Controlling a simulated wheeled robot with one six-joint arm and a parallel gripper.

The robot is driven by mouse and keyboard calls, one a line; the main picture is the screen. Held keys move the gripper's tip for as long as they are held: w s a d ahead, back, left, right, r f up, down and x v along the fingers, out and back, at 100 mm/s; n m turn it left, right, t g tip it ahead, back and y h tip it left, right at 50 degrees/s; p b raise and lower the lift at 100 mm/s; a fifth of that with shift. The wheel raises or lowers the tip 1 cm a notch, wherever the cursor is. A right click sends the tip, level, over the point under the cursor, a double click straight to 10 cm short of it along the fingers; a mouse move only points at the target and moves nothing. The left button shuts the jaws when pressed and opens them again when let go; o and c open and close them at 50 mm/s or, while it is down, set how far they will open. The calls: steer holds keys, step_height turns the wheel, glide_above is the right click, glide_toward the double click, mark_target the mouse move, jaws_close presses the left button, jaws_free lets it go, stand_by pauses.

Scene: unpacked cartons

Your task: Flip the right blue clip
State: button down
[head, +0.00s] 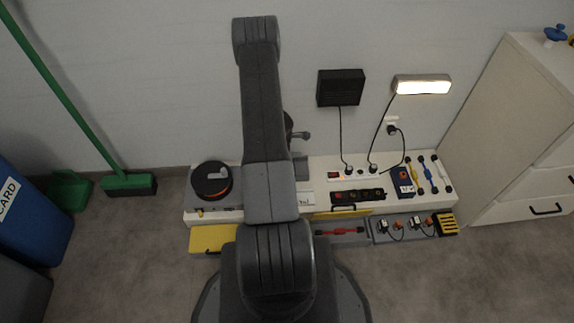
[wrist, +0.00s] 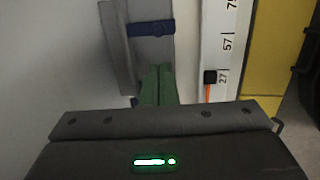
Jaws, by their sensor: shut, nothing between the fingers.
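In the wrist view, a dark blue clip (wrist: 152,28) lies across a grey block (wrist: 118,55). A second small blue piece (wrist: 135,101) shows lower down, mostly hidden by my fingers. I cannot tell for certain which is the right clip. My gripper (wrist: 158,70) has green fingers that are shut together with nothing between them. They point at the lower part of the grey block, below the upper clip and apart from it in the picture. I cannot tell whether they touch the block. In the head view my arm hides the gripper and the clips.
A white bench (head: 325,165) stands along the wall. It carries a black round device (head: 211,180), a power strip (head: 358,195) and a dark blue box (head: 403,182). Yellow drawers (head: 212,238) and grey trays (head: 352,239) sit at its front. A cabinet (head: 500,150) stands right.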

steer(key=shift+f, duration=0.1)
steer(key=f+b, duration=0.1)
steer(key=f, duration=0.2)
steer(key=w+f+b, duration=0.1)
steer(key=f, duration=0.2)
steer(key=d+f, duration=0.1)
steer(key=f, duration=0.2)
steer(key=shift+w+f+b, duration=0.35)
steer(key=shift+b, duration=0.05)
steer(key=shift+d+r+p, duration=0.1)
steer(key=shift+r+p, duration=0.1)
steer(key=shift+p, duration=0.25)
